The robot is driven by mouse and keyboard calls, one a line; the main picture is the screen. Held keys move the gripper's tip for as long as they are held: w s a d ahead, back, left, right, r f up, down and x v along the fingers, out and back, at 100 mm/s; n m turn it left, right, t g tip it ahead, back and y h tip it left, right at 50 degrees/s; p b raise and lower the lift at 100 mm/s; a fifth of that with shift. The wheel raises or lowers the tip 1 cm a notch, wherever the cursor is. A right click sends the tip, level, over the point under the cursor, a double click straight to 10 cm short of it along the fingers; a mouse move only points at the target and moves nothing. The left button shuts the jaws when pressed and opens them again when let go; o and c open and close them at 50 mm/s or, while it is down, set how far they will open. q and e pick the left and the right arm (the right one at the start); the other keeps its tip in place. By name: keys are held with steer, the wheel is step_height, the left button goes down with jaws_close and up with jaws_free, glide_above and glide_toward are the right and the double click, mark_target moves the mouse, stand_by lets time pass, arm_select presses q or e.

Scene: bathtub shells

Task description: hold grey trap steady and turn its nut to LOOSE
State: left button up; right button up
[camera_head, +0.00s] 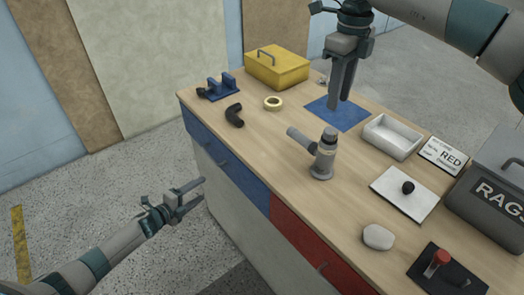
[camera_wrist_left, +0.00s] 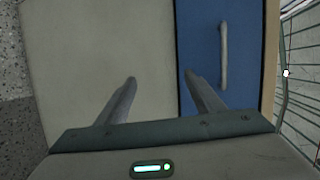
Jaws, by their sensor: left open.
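The grey trap (camera_head: 322,160) stands upright near the middle of the bench, with a side pipe pointing to the upper left. A darker ring, apparently its nut (camera_head: 329,138), is near its top; its marks are too small to read. My left gripper (camera_head: 202,189) is open and empty, off the bench by its drawer fronts, apart from the trap. The left wrist view shows its two spread fingers (camera_wrist_left: 165,82) before a pale panel and a blue drawer front. My right gripper (camera_head: 340,101) points down above the blue mat, behind the trap; its finger gap is unclear.
A yellow box (camera_head: 277,70), tape roll (camera_head: 273,103), black elbow (camera_head: 234,115) and blue holder (camera_head: 219,88) lie at the back. A white tray (camera_head: 392,137), white plate (camera_head: 403,194), pale lump (camera_head: 378,237) and RAGS bin (camera_head: 490,195) are right. Bench left of the trap is clear.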

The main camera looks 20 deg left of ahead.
arm_select(q)
steer(key=w+d+r+m+h, duration=0.1)
steer(key=d+r+m+h, duration=0.1)
steer(key=r+m, duration=0.35)
steer(key=w+d+r+m+g+h, duration=0.1)
steer(key=w+r+m+h, duration=0.15)
steer(key=r, duration=0.65)
steer(key=w+d+r+m+h, duration=0.1)
steer(key=d+r+m+h, duration=0.1)
steer(key=r+m, duration=0.45)
steer(key=m+g+h, duration=0.6)
steer(key=m+g, duration=0.1)
steer(key=m, duration=0.7)
glide_toward(318, 148)
steer(key=shift+n, duration=0.25)
steer(key=v, duration=0.5)
steer(key=shift+s+r, duration=0.15)
steer(key=shift+s, duration=0.1)
steer(key=x, duration=1.7)
steer(key=shift+w+d, duration=0.1)
steer(key=shift+w, duration=0.2)
